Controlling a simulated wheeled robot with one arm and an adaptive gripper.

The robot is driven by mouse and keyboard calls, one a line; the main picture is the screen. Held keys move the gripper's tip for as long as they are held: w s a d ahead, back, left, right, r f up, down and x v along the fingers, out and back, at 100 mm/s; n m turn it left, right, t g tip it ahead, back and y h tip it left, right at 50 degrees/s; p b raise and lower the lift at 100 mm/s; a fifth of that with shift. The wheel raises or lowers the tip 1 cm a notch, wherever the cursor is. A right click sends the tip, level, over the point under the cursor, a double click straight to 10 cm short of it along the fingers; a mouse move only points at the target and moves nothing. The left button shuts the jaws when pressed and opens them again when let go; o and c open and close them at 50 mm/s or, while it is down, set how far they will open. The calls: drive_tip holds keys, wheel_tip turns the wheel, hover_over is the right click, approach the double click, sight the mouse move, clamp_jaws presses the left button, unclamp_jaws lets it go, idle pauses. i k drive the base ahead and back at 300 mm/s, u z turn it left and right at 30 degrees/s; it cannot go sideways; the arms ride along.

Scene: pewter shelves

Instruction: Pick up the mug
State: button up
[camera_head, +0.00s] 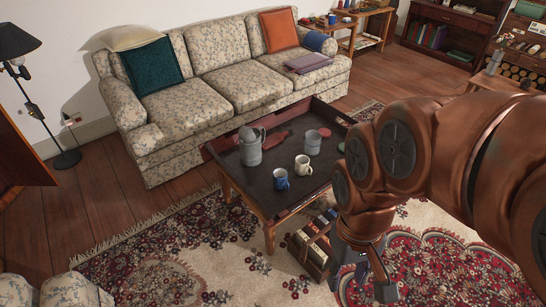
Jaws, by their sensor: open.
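Two mugs stand upright on the dark top of the low coffee table (235,165). One mug is blue (281,181) and sits near the front edge. The other mug is cream-white (302,167) and stands just right of and slightly behind it. My gripper (362,284) hangs low at the lower right, in front of and to the right of the table, well apart from both mugs. It is open, and I see nothing between its fingers. My arm covers the table's right side.
A grey pitcher (250,148), a grey canister (312,142) and a red item (276,139) share the tabletop. A floral sofa (220,70) stands behind. Patterned rug (165,255) lies open at the front left.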

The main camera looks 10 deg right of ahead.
sight(280, 175)
drive_tip(key=i, duration=1)
drive_tip(key=u, duration=1.1)
